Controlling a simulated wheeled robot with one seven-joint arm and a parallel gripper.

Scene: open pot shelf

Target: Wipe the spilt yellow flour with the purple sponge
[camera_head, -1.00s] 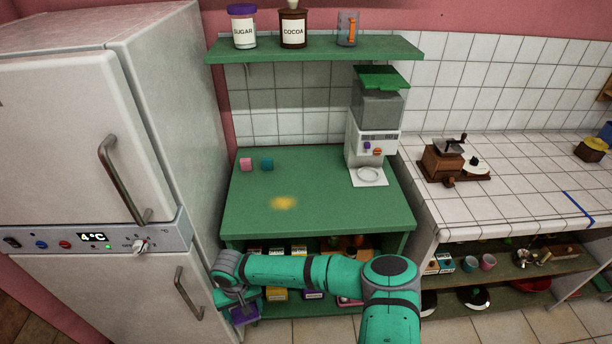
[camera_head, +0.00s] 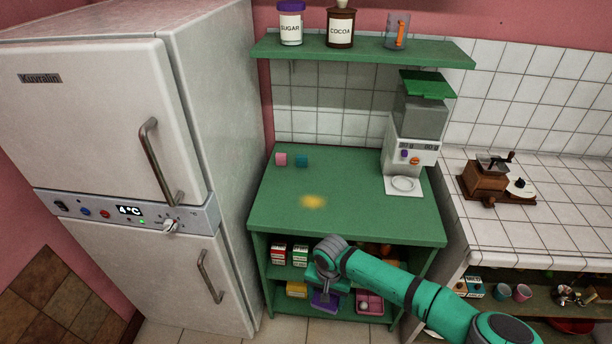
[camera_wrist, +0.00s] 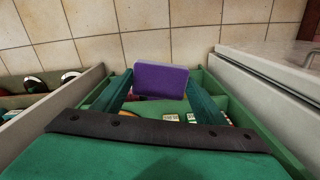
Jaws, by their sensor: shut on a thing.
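The spilt yellow flour (camera_head: 313,202) is a small patch on the green worktop of the shelf unit (camera_head: 345,220), left of its middle. My gripper (camera_head: 322,296) is low in front of the shelf unit, below the worktop's front edge and apart from the flour. It is shut on the purple sponge (camera_wrist: 160,80), which sits between the two green fingers in the wrist view. The sponge also shows partly in the head view (camera_head: 324,302), below my wrist. The flour is not in the wrist view.
A dispenser machine (camera_head: 412,150) stands at the worktop's back right. A green upper shelf (camera_head: 365,51) holds jars. A fridge (camera_head: 150,180) stands to the left. The worktop around the flour is clear.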

